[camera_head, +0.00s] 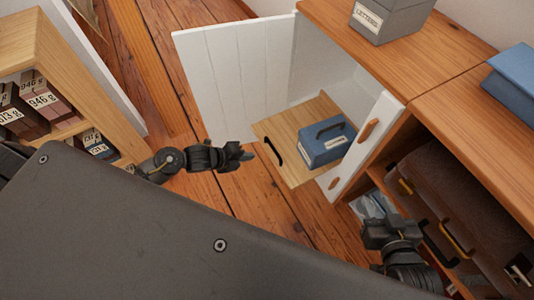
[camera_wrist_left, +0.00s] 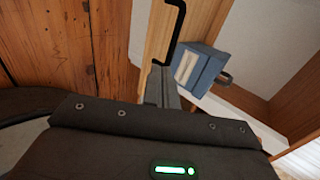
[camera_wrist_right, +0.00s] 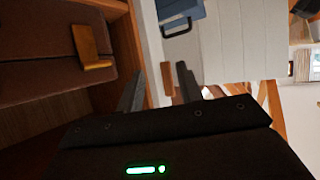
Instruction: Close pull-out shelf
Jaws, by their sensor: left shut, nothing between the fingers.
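The pull-out shelf (camera_head: 292,178) is a light wooden board that sticks out of a white cabinet, with a black handle (camera_head: 273,152) on its front edge. A blue labelled box (camera_head: 328,142) sits on it. My left gripper (camera_head: 246,153) is shut and empty, just left of the shelf's front edge; whether it touches cannot be told. The left wrist view shows its closed fingers (camera_wrist_left: 160,84) near the shelf edge, below the handle (camera_wrist_left: 175,30). My right gripper (camera_head: 385,222) is low beside the open compartments at right. Its fingers (camera_wrist_right: 160,85) are apart and empty.
A white door (camera_head: 230,75) stands open behind the shelf. A white panel with wooden knobs (camera_head: 368,129) stands to its right. Brown cases (camera_head: 460,190) fill the right compartment. A bookcase (camera_head: 50,60) stands at left. Wooden floor (camera_head: 250,195) is clear between.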

